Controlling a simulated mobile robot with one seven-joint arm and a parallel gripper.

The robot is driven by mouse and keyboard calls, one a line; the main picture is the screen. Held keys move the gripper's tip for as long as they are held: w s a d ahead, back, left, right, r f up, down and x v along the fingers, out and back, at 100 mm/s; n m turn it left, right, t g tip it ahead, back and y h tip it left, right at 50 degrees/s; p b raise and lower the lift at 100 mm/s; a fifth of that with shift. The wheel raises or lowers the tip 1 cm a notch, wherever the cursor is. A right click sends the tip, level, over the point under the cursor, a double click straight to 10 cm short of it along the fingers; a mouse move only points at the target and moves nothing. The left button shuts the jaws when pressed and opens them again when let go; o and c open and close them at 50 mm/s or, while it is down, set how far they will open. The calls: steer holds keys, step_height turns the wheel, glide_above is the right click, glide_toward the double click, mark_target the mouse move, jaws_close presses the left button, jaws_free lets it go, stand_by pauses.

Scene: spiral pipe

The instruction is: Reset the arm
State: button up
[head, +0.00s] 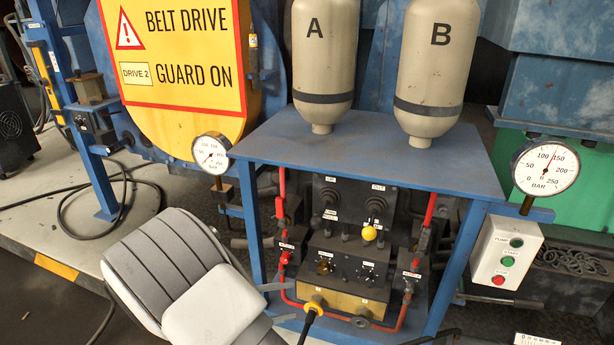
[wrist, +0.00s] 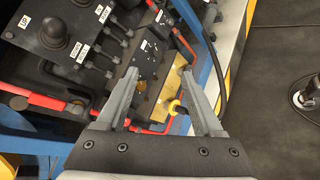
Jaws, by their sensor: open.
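My grey-white arm reaches in from the bottom of the head view. My gripper (head: 288,300) is open and empty at the lower left front of the blue hydraulic stand (head: 390,165). In the wrist view its two grey fingers (wrist: 160,72) stand wide apart, pointing at the valve panel. A yellow-collared plug with a black cable (head: 316,303) sits on the brass block (head: 342,299), just right of the fingertips. In the wrist view the plug (wrist: 176,106) shows between the fingers, with no visible contact. The arm hides part of the stand's left leg.
Red valve levers and pipes (head: 281,208) flank the black panel (head: 350,200). Tanks A (head: 323,60) and B (head: 437,65) stand on top. Gauges (head: 211,155) (head: 545,168) are at both sides. A pump button box (head: 508,256) is at right. Floor at lower left is fairly open.

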steer(key=s+d+r+m+g+y, duration=0.3)
steer(key=d+r+m, duration=0.1)
steer(key=d+r, duration=0.3)
steer(key=s+d+r+m+g+y, duration=0.35)
steer(key=d+r, duration=0.25)
steer(key=r, duration=0.2)
steer(key=s+d+r+m+t+y, duration=0.5)
steer(key=s+d+r+m, duration=0.15)
steer(key=s+r, duration=0.45)
step_height(320, 180, up, 19)
steer(key=s+p, duration=0.1)
steer(key=p, duration=1.9)
steer(key=shift+s+a, duration=0.15)
